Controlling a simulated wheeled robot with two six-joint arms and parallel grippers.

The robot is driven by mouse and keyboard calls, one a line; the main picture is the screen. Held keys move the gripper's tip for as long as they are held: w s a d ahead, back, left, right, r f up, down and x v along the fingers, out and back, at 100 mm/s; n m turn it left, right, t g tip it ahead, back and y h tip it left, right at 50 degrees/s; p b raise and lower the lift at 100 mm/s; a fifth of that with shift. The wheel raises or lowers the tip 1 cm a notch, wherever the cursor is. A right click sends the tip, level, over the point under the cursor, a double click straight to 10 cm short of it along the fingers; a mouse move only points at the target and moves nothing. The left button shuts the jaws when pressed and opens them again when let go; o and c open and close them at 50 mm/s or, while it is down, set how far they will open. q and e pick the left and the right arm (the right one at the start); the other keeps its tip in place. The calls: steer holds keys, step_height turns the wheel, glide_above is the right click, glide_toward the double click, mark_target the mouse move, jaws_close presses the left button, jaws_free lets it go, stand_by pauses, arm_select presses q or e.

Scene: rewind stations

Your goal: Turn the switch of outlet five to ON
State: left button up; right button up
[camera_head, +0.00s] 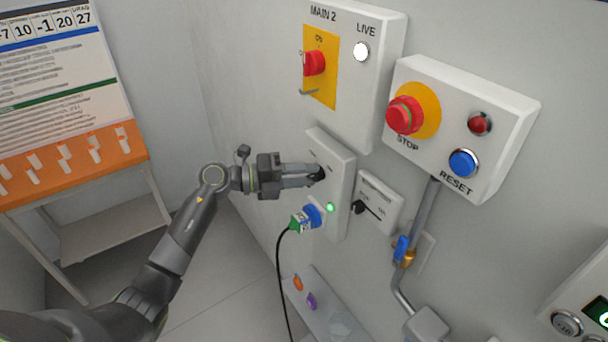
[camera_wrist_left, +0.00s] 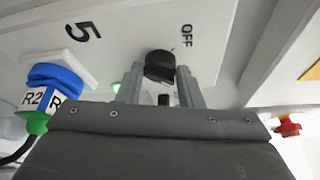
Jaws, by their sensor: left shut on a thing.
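Outlet five is a white wall box (camera_head: 339,163) with a blue socket and a green lamp (camera_head: 330,208) that is lit. In the left wrist view its face (camera_wrist_left: 125,35) carries a large "5" and the word "OFF". Its switch is a black knob (camera_wrist_left: 160,65) near the "OFF" mark. My left gripper (camera_head: 318,175) reaches the box from the left. It is shut on the knob, with one finger on each side in the left wrist view (camera_wrist_left: 160,88). Which mark the knob points to is unclear, and the ON mark cannot be read. My right gripper is out of view.
A blue and green plug (camera_head: 301,220) labelled R2 sits in the socket just below my gripper, its black cable hanging down. The MAIN 2 box (camera_head: 378,62) is above; the STOP and RESET box (camera_head: 515,112) is to the right.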

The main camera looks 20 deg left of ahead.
arm_select(q)
steer(key=shift+f, duration=0.1)
steer(key=o, duration=1)
steer(key=shift+c, duration=0.2)
steer(key=shift+s+a, duration=0.2)
steer(key=shift+a, duration=0.2)
steer(key=b+v, duration=0.6)
steer(key=v, duration=1)
steer(key=shift+a+r, duration=0.25)
steer(key=shift+s, duration=0.15)
